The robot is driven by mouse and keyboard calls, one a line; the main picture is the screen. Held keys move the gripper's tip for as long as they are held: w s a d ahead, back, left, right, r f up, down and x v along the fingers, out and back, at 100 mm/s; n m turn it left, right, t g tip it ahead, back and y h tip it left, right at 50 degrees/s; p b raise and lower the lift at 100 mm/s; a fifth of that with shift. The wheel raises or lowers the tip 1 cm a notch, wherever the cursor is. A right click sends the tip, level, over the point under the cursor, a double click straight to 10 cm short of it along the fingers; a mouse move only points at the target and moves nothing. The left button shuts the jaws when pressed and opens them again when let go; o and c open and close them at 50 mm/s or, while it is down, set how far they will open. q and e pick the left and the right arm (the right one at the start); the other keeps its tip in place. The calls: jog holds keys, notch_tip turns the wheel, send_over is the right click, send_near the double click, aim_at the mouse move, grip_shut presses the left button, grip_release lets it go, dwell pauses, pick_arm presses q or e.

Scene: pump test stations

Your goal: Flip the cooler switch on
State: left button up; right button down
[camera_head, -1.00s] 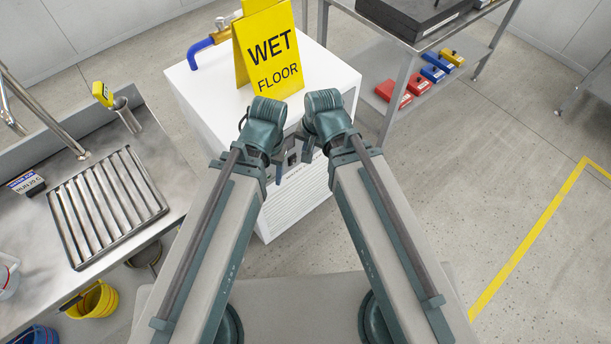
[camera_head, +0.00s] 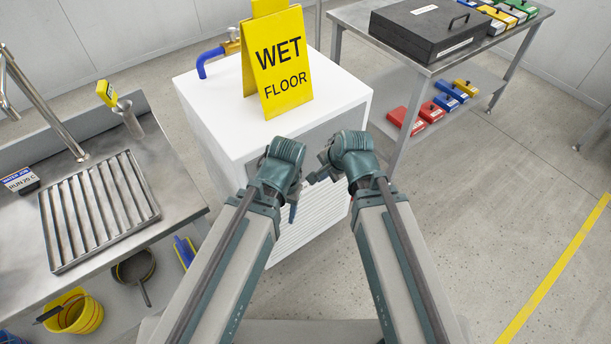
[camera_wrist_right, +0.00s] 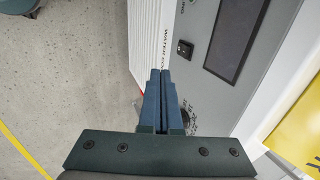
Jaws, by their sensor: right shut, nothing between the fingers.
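The cooler (camera_head: 213,125) is a white box in the middle of the head view, its front partly hidden by my arms. In the right wrist view its grey front panel (camera_wrist_right: 205,85) shows a small black switch (camera_wrist_right: 185,49), a dark display (camera_wrist_right: 237,38) and a dark round knob, partly hidden behind the fingers. I cannot tell the switch position. My right gripper (camera_wrist_right: 158,73) is shut and empty, in front of the panel, its tips beside the switch in the picture; contact is not visible. My left gripper (camera_head: 293,213) hangs by the cooler's front; its jaws are unclear.
A yellow wet floor sign (camera_head: 279,65) stands on the cooler, near a blue pipe (camera_head: 208,60). A metal table (camera_head: 440,62) with a black case (camera_head: 425,30) is at right. The floor at right is clear.

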jog(key=shift+f, duration=0.1)
jog(key=w+a+f+b, duration=0.1)
jog(key=w+f+b, duration=0.1)
jog(key=w+a+f+b, duration=0.2)
jog(key=f+b, duration=0.1)
jog(key=w+a+f+b, duration=0.1)
jog(key=w+f+b, duration=0.1)
jog(key=f+b, duration=0.1)
jog(key=shift+w+a+f, duration=0.15)
jog(key=shift+w+a, duration=0.2)
jog(key=shift+a, duration=0.05)
